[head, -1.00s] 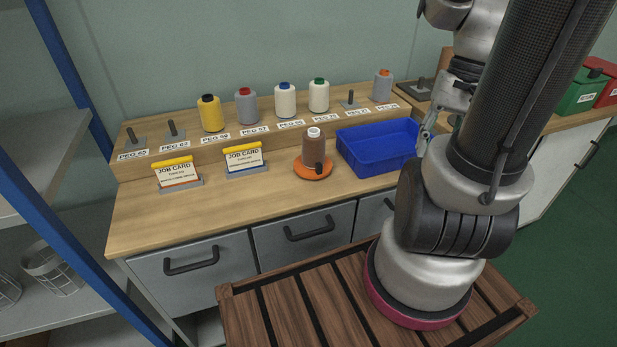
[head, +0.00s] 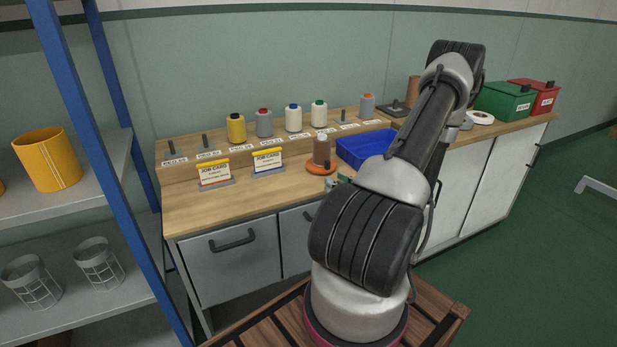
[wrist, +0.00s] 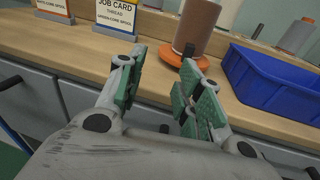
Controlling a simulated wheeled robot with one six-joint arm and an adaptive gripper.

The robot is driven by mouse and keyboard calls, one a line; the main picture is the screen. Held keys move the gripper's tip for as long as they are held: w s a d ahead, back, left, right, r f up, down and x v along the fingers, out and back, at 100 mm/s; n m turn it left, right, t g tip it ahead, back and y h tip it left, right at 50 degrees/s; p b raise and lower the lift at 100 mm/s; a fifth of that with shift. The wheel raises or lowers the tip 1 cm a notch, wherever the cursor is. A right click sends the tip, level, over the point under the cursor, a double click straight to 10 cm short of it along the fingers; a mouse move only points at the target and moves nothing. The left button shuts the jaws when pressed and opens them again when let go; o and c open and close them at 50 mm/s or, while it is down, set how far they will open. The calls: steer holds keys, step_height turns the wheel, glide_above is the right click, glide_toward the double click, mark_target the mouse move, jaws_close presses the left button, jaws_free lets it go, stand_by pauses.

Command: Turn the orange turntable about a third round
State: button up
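The orange turntable (head: 321,169) sits on the wooden bench and carries an upright brown spool (head: 322,150) with a pale top. In the wrist view the orange disc (wrist: 191,55) shows under the brown spool (wrist: 197,25), with a small dark knob (wrist: 188,50) near its front edge. My gripper (wrist: 156,85) has its two green-padded fingers spread, with nothing between them. It is in front of the turntable, slightly to its left in the wrist view, and apart from it. In the head view my arm hides most of the gripper; a bit of green shows just below the turntable.
A blue bin (head: 364,146) stands right of the turntable. Two job cards (head: 214,173) stand to its left. Several thread cones (head: 236,128) stand on the raised shelf behind. Green (head: 503,101) and red (head: 534,96) boxes are at the far right. The bench front left is clear.

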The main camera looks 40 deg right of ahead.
mark_target(329, 163)
steer(key=w+d+h, duration=0.1)
steer(key=w, duration=0.1)
steer(key=w+d+r+h, duration=0.1)
steer(key=w+d, duration=0.1)
steer(key=w, duration=0.1)
steer(key=w+d+m, duration=0.1)
steer(key=w, duration=0.2)
steer(key=shift+w+d+r+h, duration=0.2)
steer(key=shift+d+r+h, duration=0.05)
steer(key=shift+d+h, duration=0.15)
jaws_close()
